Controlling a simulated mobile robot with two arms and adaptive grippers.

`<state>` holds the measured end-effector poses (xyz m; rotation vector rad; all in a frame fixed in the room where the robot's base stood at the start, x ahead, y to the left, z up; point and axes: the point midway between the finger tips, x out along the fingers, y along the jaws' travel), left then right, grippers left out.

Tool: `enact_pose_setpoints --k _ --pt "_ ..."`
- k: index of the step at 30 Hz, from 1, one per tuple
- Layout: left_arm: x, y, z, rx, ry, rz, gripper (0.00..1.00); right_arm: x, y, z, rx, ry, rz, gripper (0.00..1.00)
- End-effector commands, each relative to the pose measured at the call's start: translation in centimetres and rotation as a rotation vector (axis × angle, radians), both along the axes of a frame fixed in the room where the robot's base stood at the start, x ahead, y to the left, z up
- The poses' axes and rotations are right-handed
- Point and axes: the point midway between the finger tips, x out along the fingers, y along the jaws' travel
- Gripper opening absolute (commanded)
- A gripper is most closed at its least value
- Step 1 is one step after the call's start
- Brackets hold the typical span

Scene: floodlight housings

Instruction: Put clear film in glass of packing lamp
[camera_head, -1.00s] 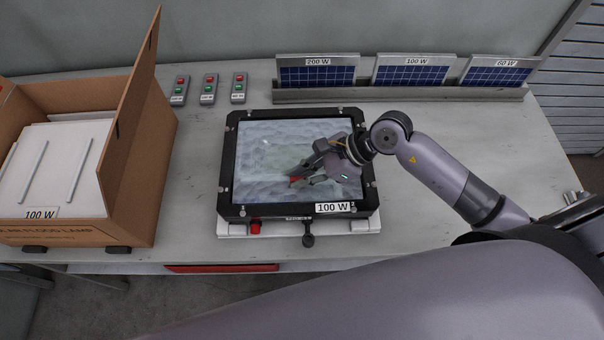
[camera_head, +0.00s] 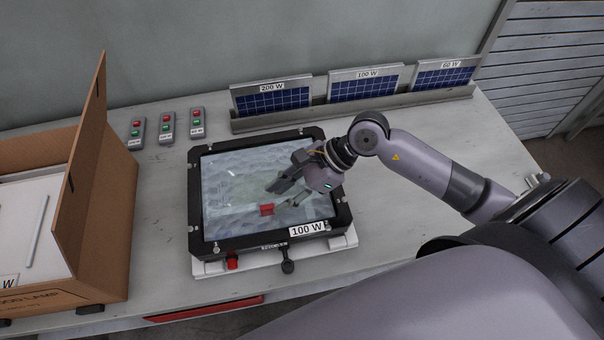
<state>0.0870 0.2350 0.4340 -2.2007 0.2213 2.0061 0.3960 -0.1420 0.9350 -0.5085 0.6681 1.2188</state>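The packing lamp (camera_head: 196,190) is a black-framed floodlight labelled 100 W, lying face up on a white base on the table. A wrinkled, translucent clear film (camera_head: 232,180) covers its glass area inside the frame. A small red piece (camera_head: 267,209), like a tab, shows on the film near the middle front. My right gripper (camera_head: 281,196) is over the right half of the film, with its fingers spread and the red piece just beyond their tips. I see nothing between the fingers. Whether the fingertips touch the film is hard to tell. My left gripper is not in view.
An open cardboard box (camera_head: 105,230) stands at the left, its flap upright. Several switch boxes (camera_head: 167,127) sit behind the lamp. Solar panels labelled 200 W, 100 W and 60 W stand in a metal rack (camera_head: 350,112) at the back. The table right of the lamp (camera_head: 400,185) is bare.

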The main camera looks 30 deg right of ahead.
Motion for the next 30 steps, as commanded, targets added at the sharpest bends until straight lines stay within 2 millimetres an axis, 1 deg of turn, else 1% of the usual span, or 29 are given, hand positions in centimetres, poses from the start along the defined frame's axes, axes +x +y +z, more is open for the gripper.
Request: enact_pose_setpoints --k 1,6,9,12,18,30 --pt "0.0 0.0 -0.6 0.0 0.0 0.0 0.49 -0.2 -1.1 0.5 -0.008 -0.003 -0.001 0.31" --pt "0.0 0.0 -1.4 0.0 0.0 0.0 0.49 -1.0 -3.4 3.1 -0.007 -0.001 -0.001 0.31" --pt "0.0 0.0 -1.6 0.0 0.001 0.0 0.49 -1.3 -4.5 4.2 -0.005 0.001 -0.001 0.31" --pt "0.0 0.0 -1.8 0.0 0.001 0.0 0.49 -1.5 -5.1 5.0 -0.003 0.001 -0.001 0.31" --pt "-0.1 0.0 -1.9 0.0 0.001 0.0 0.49 -1.7 -5.5 5.7 -0.001 0.001 0.001 0.31" --pt "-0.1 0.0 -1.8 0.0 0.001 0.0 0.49 -1.6 -5.5 5.7 0.0 0.001 0.001 0.31"
